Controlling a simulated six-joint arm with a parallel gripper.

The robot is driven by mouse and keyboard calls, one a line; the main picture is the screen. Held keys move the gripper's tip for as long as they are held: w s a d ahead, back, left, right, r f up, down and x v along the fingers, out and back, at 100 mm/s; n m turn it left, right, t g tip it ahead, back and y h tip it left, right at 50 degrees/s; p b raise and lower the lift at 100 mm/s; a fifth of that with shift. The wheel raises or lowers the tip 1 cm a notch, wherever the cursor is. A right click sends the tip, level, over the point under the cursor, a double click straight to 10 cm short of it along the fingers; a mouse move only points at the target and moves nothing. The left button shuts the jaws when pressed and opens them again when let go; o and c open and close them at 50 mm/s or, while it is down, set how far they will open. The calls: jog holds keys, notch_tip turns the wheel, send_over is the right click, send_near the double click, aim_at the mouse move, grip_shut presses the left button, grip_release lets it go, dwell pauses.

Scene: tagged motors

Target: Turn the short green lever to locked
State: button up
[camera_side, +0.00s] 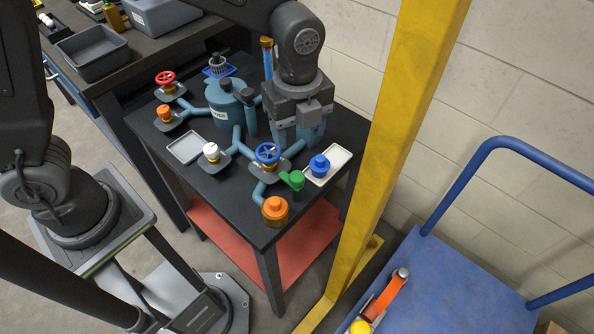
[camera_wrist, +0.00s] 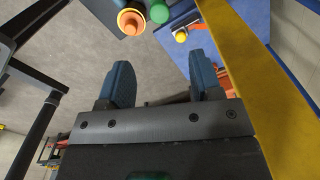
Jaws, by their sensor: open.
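The short green lever (camera_side: 293,180) stands near the front right of the black table, between the blue handwheel (camera_side: 267,153) and the blue knob (camera_side: 319,165). A green round part, seemingly the same lever, shows at the top edge of the wrist view (camera_wrist: 158,12), partly cut off. My gripper (camera_side: 297,138) points down above the table, behind the lever and apart from it. Its two blue fingers are spread in the wrist view (camera_wrist: 162,75), with only floor showing between them. Any lock marking on the lever is too small to read.
An orange capped part (camera_side: 275,208) sits at the table's front corner, close to the lever. A white knob (camera_side: 211,152), a teal tank (camera_side: 228,105) and pipes stand to the left. A yellow post (camera_side: 390,150) rises just right of the table, beside a blue cart (camera_side: 450,290).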

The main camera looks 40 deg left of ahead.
aim_at(297, 176)
notch_tip(297, 176, down, 12)
jog(key=shift+f, duration=0.25)
dwell(0.3)
jog(key=c, duration=0.9)
